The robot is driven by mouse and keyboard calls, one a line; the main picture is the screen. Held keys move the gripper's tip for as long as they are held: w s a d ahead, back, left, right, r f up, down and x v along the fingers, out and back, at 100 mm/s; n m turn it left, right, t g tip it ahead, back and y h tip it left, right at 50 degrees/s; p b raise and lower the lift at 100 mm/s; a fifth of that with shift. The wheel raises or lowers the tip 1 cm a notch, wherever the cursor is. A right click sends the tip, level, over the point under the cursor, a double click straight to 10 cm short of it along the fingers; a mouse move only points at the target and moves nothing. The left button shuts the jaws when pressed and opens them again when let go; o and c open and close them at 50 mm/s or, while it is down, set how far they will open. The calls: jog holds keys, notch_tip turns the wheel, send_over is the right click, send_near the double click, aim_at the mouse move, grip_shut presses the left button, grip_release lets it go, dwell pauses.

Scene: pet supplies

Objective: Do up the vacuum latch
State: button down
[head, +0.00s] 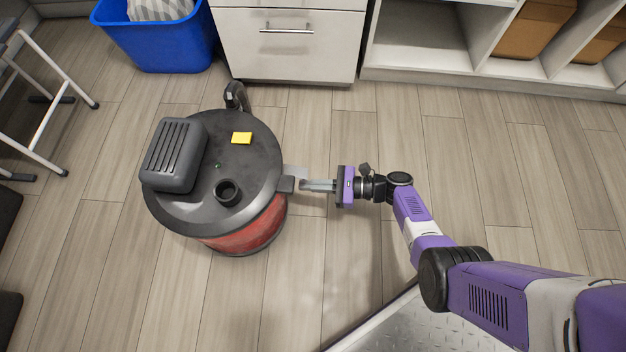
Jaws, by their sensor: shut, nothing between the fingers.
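The vacuum (222,160) stands on the floor left of centre, with a round black lid and a red drum (250,232). A small dark grey latch (286,184) sticks out from the lid's right rim, with a light grey plate (296,171) beside it. From above I cannot tell whether the latch is fastened. My gripper (304,185) points left at the latch with its fingers shut and empty. Its tips are very close to the latch; I cannot tell whether they touch it. The latch's lower part is hidden.
A yellow note (241,138) lies on the lid beside a grey ribbed housing (174,155) and a round black port (228,193). A blue bin (165,45), a white drawer cabinet (290,50) and shelves (425,60) stand behind.

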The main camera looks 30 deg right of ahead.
aim_at(295, 173)
jog(key=shift+s+d+r, duration=0.1)
jog(key=shift+d+r, duration=0.05)
jog(key=shift+r, duration=0.5)
jog(key=shift+s+d+r, duration=0.1)
jog(key=shift+d+r, duration=0.05)
jog(key=shift+r, duration=0.55)
jog(key=shift+s+d+r, duration=0.1)
jog(key=shift+d+r, duration=0.05)
jog(key=shift+r, duration=0.5)
jog(key=shift+r, duration=0.15)
jog(key=shift+d+r+g+h+p, duration=0.15)
jog(key=shift+g+h+p, duration=0.3)
jog(key=shift+p, duration=0.65)
jog(key=shift+s+r+g+h+p, duration=0.15)
jog(key=shift+r+g+h+p, duration=0.35)
jog(key=shift+p, duration=1.2)
